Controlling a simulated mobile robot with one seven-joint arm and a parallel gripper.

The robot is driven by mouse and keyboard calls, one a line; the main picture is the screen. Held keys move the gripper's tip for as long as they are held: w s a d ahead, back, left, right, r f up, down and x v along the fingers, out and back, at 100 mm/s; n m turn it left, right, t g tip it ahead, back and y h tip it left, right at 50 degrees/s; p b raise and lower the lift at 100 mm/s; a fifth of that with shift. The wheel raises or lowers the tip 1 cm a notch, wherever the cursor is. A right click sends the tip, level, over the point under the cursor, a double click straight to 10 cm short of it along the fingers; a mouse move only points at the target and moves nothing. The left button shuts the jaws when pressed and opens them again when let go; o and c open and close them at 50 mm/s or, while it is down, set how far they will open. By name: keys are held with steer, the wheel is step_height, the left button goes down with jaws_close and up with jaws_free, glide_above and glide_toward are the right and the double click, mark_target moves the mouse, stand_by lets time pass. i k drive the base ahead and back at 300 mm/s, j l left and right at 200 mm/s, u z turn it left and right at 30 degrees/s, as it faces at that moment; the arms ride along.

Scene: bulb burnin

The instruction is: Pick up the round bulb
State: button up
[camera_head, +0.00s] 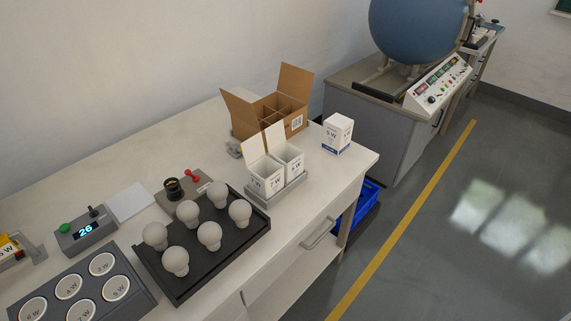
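Several round white bulbs stand upright in two rows in a black tray (212,273) on the white workbench. The front row has a left bulb (176,258), a middle bulb (210,233) and a right bulb (240,210). The back row has a left bulb (154,233), a middle bulb (188,210) and a right bulb (218,192). They look alike in size and shape, so I cannot tell which one is meant. My gripper is not in view.
A dark panel (140,308) with round wattage discs lies left of the tray. Behind are a digital counter box (86,232) and a socket base with red lever (205,182). To the right are open white cartons (290,157), a closed carton (337,134) and a cardboard box (256,119).

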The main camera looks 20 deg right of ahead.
mark_target(209, 234)
steer(key=i+j+z, duration=0.1)
steer(key=j+z, duration=0.2)
steer(key=z, duration=0.15)
steer(key=i+j+z, duration=0.1)
steer(key=j+z, duration=0.3)
steer(key=l, duration=0.1)
